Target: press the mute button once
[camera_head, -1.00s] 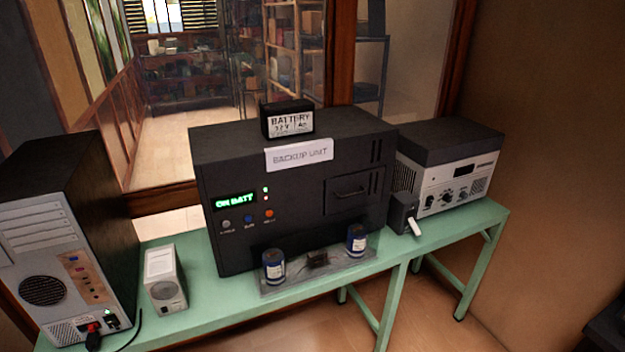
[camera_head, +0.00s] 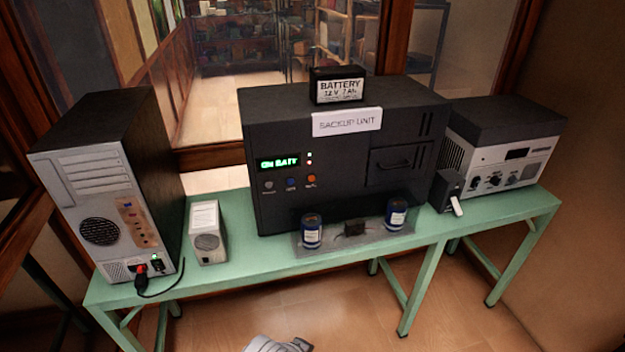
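The black backup unit (camera_head: 345,155) stands on the green table, with a lit green display reading "ON BATT" (camera_head: 279,162). Below the display sits a row of three small round buttons: a grey one (camera_head: 268,185), a blue one (camera_head: 291,183) and an orange one (camera_head: 312,180). The small labels under them are too blurred to read, so I cannot tell which is the mute button. Two small indicator lights show beside the display. Neither gripper is recognisably in view, and nothing touches the buttons.
A battery box (camera_head: 338,86) sits on the unit. Two blue cans (camera_head: 311,231) (camera_head: 396,214) stand on a tray in front. A computer tower (camera_head: 108,190) and a small white box (camera_head: 207,232) are left; a grey-black device (camera_head: 500,150) is right. The green table (camera_head: 250,268) has a narrow clear front strip.

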